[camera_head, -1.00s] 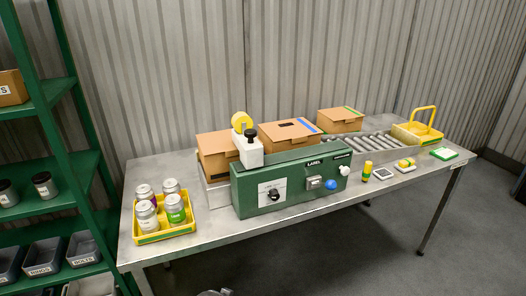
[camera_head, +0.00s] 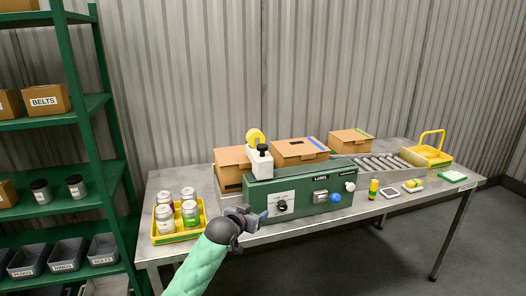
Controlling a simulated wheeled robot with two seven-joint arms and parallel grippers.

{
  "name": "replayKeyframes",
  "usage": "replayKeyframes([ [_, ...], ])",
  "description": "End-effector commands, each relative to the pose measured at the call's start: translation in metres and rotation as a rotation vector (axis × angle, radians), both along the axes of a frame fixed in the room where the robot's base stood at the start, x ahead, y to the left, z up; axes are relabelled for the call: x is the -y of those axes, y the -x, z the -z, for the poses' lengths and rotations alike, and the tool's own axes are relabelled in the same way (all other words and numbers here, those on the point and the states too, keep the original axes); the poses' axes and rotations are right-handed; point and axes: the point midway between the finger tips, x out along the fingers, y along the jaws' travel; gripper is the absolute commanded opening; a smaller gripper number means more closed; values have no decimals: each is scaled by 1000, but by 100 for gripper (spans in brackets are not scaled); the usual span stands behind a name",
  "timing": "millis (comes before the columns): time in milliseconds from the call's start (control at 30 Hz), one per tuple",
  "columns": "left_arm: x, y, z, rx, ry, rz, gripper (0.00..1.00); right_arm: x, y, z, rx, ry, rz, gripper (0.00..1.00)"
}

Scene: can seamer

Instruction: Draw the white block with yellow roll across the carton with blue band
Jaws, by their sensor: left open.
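The white block with yellow roll (camera_head: 261,163) stands upright at the left end of the green machine box (camera_head: 300,192), with a black knob on top. The carton with blue band (camera_head: 299,151) sits behind the green box, right of the block. Its lid is shut and a blue stripe crosses its right side. My left gripper (camera_head: 258,217) is open and empty, in front of the green box's lower left, below and apart from the block. My right gripper is out of view.
A yellow tray with several cans (camera_head: 179,236) is at the left. A plain carton (camera_head: 232,164) is behind the block; a green-striped carton (camera_head: 351,140) is further right by rollers (camera_head: 378,164). A yellow basket (camera_head: 427,157) and small items are at the right.

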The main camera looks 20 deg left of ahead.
Motion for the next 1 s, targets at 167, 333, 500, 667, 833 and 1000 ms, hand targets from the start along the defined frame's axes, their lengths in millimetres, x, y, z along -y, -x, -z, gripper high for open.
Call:
replayKeyframes([
  [167, -15, -44, -68, 129, 28, 5, 58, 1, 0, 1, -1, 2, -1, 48],
  [333, -27, -73, -122, 226, 53, 10, 58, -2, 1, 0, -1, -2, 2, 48],
  [500, -34, -87, -154, 284, 69, 14, 58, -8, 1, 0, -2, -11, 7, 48],
  [667, -35, -94, -162, 295, 74, 14, 58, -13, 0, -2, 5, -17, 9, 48],
  [833, -32, -110, -163, 295, 74, 14, 58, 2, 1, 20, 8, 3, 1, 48],
  [1000, -27, -133, -163, 294, 74, 13, 58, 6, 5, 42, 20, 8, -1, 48],
])
